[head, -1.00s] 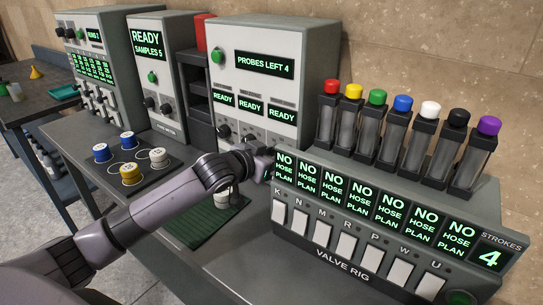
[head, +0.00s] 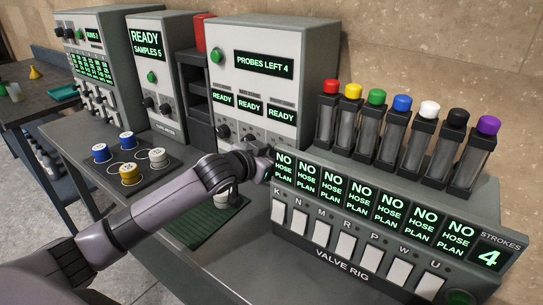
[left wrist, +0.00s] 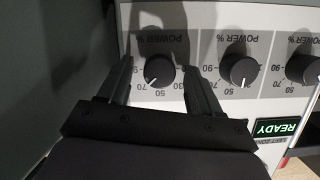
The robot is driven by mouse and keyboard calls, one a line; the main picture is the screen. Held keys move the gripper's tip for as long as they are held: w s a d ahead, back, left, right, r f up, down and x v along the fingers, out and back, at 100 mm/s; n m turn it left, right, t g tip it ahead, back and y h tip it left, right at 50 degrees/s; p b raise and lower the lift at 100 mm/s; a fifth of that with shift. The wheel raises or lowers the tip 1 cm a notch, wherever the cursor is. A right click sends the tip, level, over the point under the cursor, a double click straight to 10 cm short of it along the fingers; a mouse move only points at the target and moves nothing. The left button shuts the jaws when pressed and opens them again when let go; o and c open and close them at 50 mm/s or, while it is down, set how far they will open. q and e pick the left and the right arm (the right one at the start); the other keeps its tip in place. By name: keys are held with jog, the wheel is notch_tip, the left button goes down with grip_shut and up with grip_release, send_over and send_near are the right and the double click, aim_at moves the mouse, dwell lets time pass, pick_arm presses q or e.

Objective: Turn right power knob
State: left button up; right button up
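The right power knob (left wrist: 159,70) is a round dark knob with a white pointer mark on a "POWER %" panel. It is leftmost in the left wrist view, where the labels are upside down. My left gripper (left wrist: 160,66) is open, with one finger on each side of this knob. I cannot tell whether the fingers touch it. In the head view my left arm reaches to the front of the "PROBES LEFT 4" device (head: 311,65), and my left gripper (head: 264,160) hides its lower right front. My right gripper is in neither view.
Two more power knobs, a middle one (left wrist: 238,68) and another (left wrist: 303,66), sit beside it. The valve rig (head: 343,263) with several capped tubes stands close to the right of my gripper. A green mat (head: 205,231) lies below my arm.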

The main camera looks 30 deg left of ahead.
pick_arm(q)
jog(key=shift+s, duration=0.1)
jog(key=v, duration=0.7)
jog(key=shift+b, duration=0.45)
dwell(1.9)
